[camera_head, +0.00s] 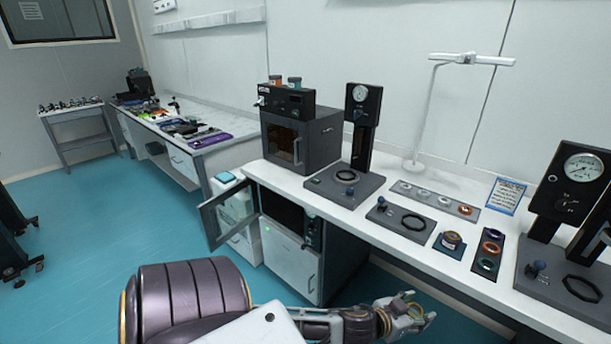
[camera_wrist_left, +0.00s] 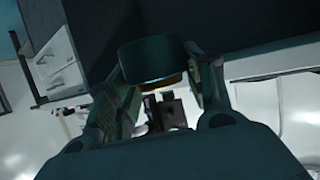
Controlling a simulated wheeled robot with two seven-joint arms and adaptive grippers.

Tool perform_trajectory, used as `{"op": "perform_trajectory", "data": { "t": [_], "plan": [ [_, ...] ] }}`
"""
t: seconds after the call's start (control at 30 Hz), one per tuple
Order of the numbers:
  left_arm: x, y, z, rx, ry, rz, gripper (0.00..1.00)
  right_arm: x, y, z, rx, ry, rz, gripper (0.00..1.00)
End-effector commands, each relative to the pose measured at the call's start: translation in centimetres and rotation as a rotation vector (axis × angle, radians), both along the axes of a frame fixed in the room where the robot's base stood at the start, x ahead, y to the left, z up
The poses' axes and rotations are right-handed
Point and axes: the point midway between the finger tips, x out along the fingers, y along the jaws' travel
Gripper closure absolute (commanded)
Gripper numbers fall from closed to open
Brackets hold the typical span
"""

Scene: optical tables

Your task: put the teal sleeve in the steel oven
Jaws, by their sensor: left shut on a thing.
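My left gripper (camera_head: 414,314) is low in front of the right-hand counter, in the head view. In the left wrist view, its fingers are shut on a short dark teal cylinder, the teal sleeve (camera_wrist_left: 150,60). In the head view the sleeve is small and partly hidden by the fingers. Below the counter is a steel-framed oven (camera_head: 313,232) with its glass door (camera_head: 229,212) swung open to the left and a dark chamber. The gripper is to the right of and nearer than this oven, apart from it. My right gripper is not in view.
A dark grey oven (camera_head: 322,142) with a shut door stands on the counter, two small jars on top. Gauge presses (camera_head: 361,130), ring trays (camera_head: 435,198) and a black plate (camera_head: 400,222) occupy the counter. A white cabinet (camera_head: 292,264) stands beneath the open oven.

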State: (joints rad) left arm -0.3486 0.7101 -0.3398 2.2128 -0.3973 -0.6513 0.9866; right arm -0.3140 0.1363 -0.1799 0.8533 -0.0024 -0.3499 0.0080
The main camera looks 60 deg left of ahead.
Motion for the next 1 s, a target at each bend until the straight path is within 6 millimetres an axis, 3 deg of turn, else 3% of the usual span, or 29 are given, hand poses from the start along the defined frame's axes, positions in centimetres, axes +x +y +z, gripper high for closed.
{"op": "perform_trajectory", "data": {
  "t": [0.53,1.0],
  "plan": [
    [-0.7,-1.4,-1.4,-0.003,0.000,0.107,0.77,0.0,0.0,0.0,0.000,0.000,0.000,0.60],
    [-0.6,-1.4,-1.3,0.000,0.000,0.105,0.77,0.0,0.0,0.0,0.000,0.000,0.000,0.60]
  ]
}}
